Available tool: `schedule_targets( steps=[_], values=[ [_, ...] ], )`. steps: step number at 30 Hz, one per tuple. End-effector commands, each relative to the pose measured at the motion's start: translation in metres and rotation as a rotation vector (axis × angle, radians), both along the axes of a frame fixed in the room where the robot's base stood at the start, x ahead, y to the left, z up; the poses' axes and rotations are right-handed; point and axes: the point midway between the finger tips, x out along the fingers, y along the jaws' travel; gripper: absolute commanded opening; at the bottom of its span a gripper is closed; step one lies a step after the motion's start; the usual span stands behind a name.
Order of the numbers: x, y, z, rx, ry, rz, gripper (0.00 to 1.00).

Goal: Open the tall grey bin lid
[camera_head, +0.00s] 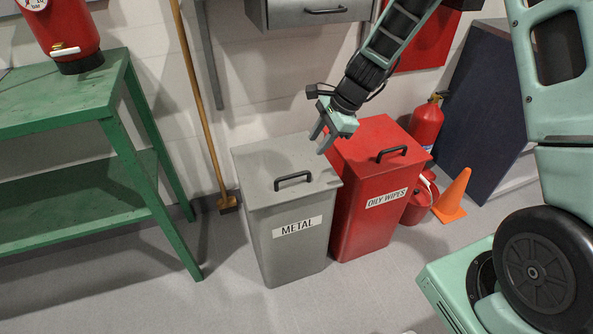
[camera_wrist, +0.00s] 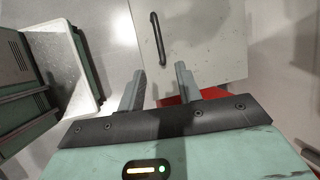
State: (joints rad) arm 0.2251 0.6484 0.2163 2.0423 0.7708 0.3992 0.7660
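The tall grey bin (camera_head: 291,240) stands on the floor and bears a "METAL" label. Its grey lid (camera_head: 262,160) lies flat and closed, with a black bar handle (camera_head: 293,180) near the front edge. In the wrist view the lid (camera_wrist: 200,45) fills the upper middle, and the handle (camera_wrist: 157,39) runs lengthwise ahead of the fingers. My gripper (camera_head: 320,140) hangs above the bins, near the seam between the grey and red lids, behind and right of the grey handle. It also shows in the wrist view (camera_wrist: 160,82), with its two fingers apart and nothing between them.
A red bin (camera_head: 365,215) labelled "OILY WIPES" stands close on the right of the grey one. A green table (camera_head: 60,110) is at left, a broom (camera_head: 195,90) leans behind, and a grey drawer unit (camera_head: 310,12) hangs above. An orange cone (camera_head: 453,195) stands at right. Floor in front is clear.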

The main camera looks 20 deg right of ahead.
Motion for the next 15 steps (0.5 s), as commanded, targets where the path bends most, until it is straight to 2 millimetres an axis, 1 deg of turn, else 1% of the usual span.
schedule_targets(
  steps=[1,3,9,15],
  values=[
    [0.001,0.005,-0.013,0.002,0.005,0.001,0.34],
    [0.004,0.01,-0.027,0.001,0.004,0.003,0.34],
    [0.011,0.027,-0.064,0.001,0.003,0.004,0.34],
    [0.017,0.039,-0.093,-0.001,0.002,0.003,0.34]
  ],
)
